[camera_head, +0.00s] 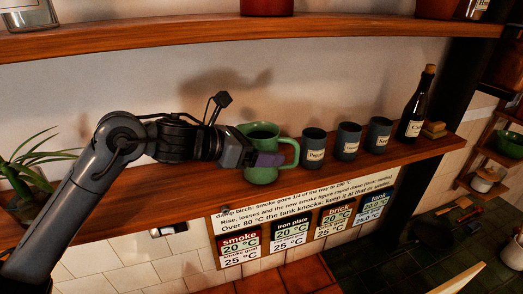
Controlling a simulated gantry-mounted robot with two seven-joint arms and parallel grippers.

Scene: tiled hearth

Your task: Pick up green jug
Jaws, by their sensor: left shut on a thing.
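The green jug (261,175) stands upright on the middle wooden shelf, its open top showing and its handle on the right. My left arm comes in from the left over the shelf. My left gripper (265,160) is at the jug's upper body and shut on it, with a purple-grey finger across the jug's front. The far finger is hidden. The jug's base appears to be at shelf level; I cannot tell whether it touches. My right gripper is not in view.
Dark labelled cups (313,148) stand in a row right of the jug, then a dark corked bottle (415,105). A potted plant (25,175) is at the left. An upper shelf (180,35) runs above. A temperature sign (305,220) hangs below the shelf.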

